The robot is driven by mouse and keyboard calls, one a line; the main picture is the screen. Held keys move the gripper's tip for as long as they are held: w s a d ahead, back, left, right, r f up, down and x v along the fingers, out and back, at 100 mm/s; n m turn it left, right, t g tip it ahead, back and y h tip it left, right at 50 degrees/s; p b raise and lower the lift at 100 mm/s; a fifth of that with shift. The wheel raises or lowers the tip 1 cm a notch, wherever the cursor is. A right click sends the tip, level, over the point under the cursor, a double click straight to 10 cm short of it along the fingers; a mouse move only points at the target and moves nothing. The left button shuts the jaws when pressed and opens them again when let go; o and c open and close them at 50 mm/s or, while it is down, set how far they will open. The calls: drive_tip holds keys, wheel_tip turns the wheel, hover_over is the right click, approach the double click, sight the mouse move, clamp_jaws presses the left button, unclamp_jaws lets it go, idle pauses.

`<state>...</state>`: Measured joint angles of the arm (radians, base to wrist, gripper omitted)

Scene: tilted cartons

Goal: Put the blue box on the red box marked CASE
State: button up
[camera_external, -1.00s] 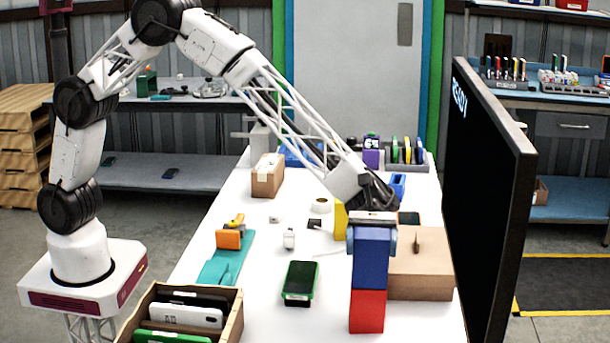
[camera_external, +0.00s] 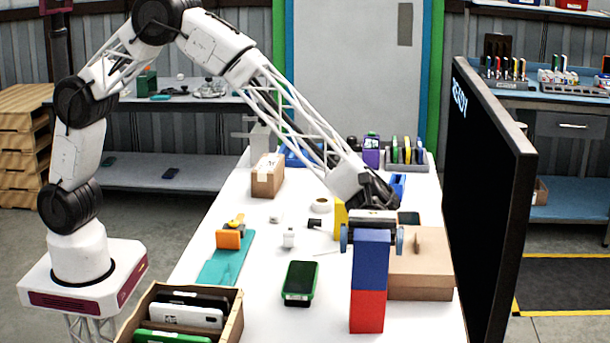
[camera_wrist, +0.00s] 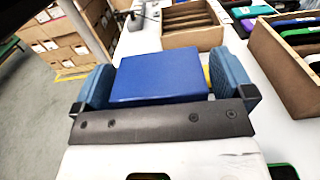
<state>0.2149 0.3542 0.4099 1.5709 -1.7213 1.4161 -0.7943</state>
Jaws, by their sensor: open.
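The blue box (camera_external: 371,268) stands upright on top of the red box (camera_external: 367,312), which rests on the white table. Their sides look nearly flush in the external view. No CASE marking can be read on the red face from here. My gripper (camera_external: 372,240) is open, with its fingers on either side of the blue box's upper end and gaps between. In the wrist view the blue box's top (camera_wrist: 160,76) lies between the two blue finger pads, apart from them. The red box is hidden in the wrist view.
A brown carton (camera_external: 420,275) stands close to the right of the stack, with a large dark screen (camera_external: 490,190) beyond it. A green-cased device (camera_external: 300,284) lies to the left. A wooden crate of devices (camera_external: 228,322) is at the front left.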

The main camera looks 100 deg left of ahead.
drive_tip(key=a, duration=1.1)
drive_tip(key=shift+a, duration=0.2)
idle(0.4)
drive_tip(key=s+a+r+m+y, duration=0.3)
drive_tip(key=s, duration=0.6)
drive_tip(key=s+a+r+m+g+y, duration=0.1)
drive_tip(key=s+a+r+m+y, duration=0.25)
drive_tip(key=s, duration=0.55)
drive_tip(key=s+a+r+m+y, duration=0.2)
drive_tip(key=s+a+r+m, duration=0.15)
drive_tip(key=s, duration=0.65)
drive_tip(key=s+a+m+t+y, duration=0.1)
drive_tip(key=s+a+m+y, duration=0.1)
drive_tip(key=s, duration=0.7)
drive_tip(key=s+a+f+m+t+y, duration=0.1)
drive_tip(key=s+a+m+y, duration=0.2)
drive_tip(key=s+a, duration=0.4)
drive_tip(key=s+a+m+t+y, duration=0.1)
drive_tip(key=s+a+m+y, duration=0.2)
drive_tip(key=s, duration=0.8)
drive_tip(key=shift+s+a+f+t+y, duration=0.3)
drive_tip(key=shift+a+y, duration=0.45)
drive_tip(key=shift+a, duration=0.5)
